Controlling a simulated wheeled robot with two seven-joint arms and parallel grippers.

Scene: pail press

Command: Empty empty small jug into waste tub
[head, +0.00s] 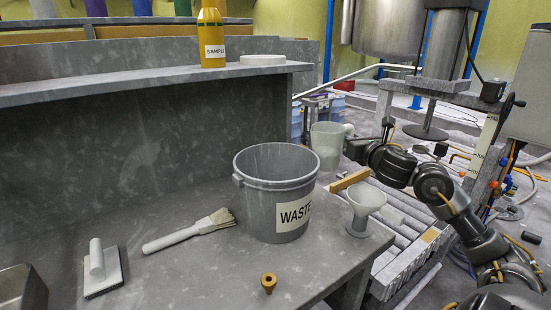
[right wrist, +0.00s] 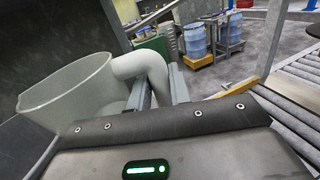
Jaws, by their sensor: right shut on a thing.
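The small jug (head: 326,147), pale and translucent, hangs roughly upright to the right of the waste tub and appears higher than it. My right gripper (head: 350,147) is shut on the jug's handle. In the right wrist view the jug (right wrist: 72,95) is at the left, and its thick handle runs between my fingers (right wrist: 160,88). No contents show in the jug. The waste tub (head: 256,212) is a grey pail with a "WASTE" label, standing upright on the bench; only its upper inside wall shows. My left gripper is not in view.
A funnel-like white cup (head: 366,203) and a wooden piece (head: 349,180) are right of the tub. A brush (head: 190,231), a scraper (head: 102,268) and a brass fitting (head: 268,283) lie on the bench (head: 190,275). A yellow sample bottle (head: 211,35) stands on the shelf.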

